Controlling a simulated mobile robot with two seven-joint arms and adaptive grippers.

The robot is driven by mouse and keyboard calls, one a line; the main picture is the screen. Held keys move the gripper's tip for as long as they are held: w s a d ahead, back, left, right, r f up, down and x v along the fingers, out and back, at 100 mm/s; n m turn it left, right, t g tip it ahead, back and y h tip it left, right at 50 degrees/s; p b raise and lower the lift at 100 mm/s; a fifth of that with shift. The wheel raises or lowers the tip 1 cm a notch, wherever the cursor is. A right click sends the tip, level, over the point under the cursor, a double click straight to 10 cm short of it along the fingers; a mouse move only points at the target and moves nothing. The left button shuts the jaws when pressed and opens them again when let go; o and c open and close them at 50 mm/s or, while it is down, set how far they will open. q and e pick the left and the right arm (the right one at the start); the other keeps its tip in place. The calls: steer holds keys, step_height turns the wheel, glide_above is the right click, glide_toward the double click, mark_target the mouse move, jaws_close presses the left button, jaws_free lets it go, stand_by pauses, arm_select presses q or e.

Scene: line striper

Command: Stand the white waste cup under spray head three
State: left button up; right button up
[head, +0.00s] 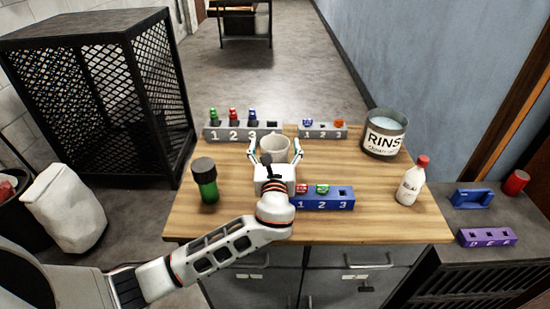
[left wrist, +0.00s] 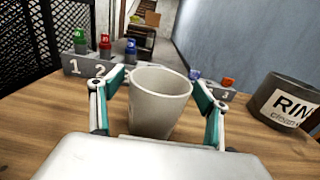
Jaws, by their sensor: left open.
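The white waste cup (head: 274,149) stands upright on the wooden table, and it fills the middle of the left wrist view (left wrist: 158,103). My left gripper (head: 275,150) is open, with one finger on each side of the cup; in the left wrist view its fingers (left wrist: 158,108) show gaps to the cup's wall. A grey rack (head: 243,134) marked 1 2 3 behind the cup holds green, red and blue pieces. A second grey rack (head: 322,133) holds blue and orange pieces. I cannot tell which is spray head three. My right gripper is not in view.
A green bottle (head: 205,181) stands left, a white red-capped bottle (head: 411,182) right. A RINS tin (head: 385,134) is at the back right. A purple block (head: 487,238) lies on a lower side surface.

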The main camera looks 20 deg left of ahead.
arm_select(q)
steer(key=c, duration=1.2)
steer(key=shift+c, duration=0.5)
steer(key=shift+r, duration=0.15)
